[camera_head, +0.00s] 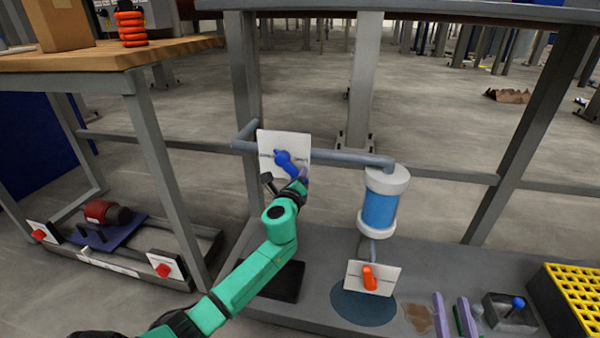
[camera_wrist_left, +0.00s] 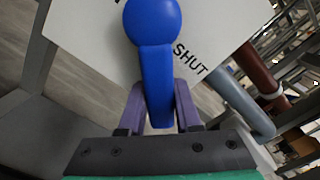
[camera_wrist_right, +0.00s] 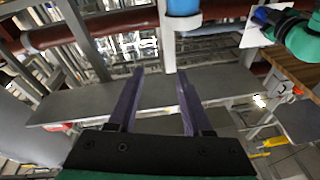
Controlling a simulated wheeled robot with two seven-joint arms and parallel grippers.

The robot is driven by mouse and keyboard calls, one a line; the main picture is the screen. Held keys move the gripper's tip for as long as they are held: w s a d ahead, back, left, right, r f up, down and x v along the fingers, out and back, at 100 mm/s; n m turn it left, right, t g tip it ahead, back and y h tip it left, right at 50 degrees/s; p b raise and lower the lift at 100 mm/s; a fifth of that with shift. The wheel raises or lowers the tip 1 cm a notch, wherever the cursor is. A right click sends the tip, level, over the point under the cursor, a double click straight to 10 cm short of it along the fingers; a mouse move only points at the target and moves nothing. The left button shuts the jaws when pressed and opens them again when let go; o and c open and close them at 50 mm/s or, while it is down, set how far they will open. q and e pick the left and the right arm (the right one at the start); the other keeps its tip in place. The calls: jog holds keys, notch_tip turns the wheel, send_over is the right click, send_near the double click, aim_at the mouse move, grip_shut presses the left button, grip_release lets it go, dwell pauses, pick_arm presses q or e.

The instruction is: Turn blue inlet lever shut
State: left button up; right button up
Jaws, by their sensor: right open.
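The blue inlet lever (camera_head: 284,158) sits on a white plate (camera_head: 268,142) on the grey pipe. Its handle slants down and right from the round hub. My left gripper (camera_head: 303,177) is at the handle's lower end. In the left wrist view, the lever (camera_wrist_left: 155,70) passes between the purple fingers of my left gripper (camera_wrist_left: 158,100), which are closed in close along both sides. The word SHUT is on the plate to the right of the handle; another label is mostly hidden. My right gripper (camera_wrist_right: 158,85) is open and empty, away from the lever.
The pipe (camera_head: 350,157) runs right to a blue-and-white filter cylinder (camera_head: 380,205). An orange lever (camera_head: 369,277) on a white plate stands below it. A yellow grid crate (camera_head: 575,300) is at lower right. A wooden bench (camera_head: 110,55) is at upper left.

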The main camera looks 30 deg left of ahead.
pick_arm(q)
jog(key=shift+o, duration=0.7)
jog(key=p+v, duration=0.1)
jog(key=v, duration=0.2)
jog(key=shift+s, duration=0.15)
jog(key=p+v, duration=0.2)
jog(key=v, duration=0.9)
jog(key=shift+d, duration=0.2)
pick_arm(e)
jog(key=s+f+g, duration=0.3)
jog(key=s+f, duration=0.3)
jog(key=f, duration=0.3)
jog(key=s+a+f+g+h, duration=0.1)
jog(key=s+f+g, duration=0.3)
jog(key=f, duration=0.5)
jog(key=shift+s+m, duration=0.4)
jog(key=shift+s, duration=0.5)
pick_arm(q)
jog(key=shift+s, duration=0.15)
pick_arm(e)
jog(key=shift+a+r, duration=0.1)
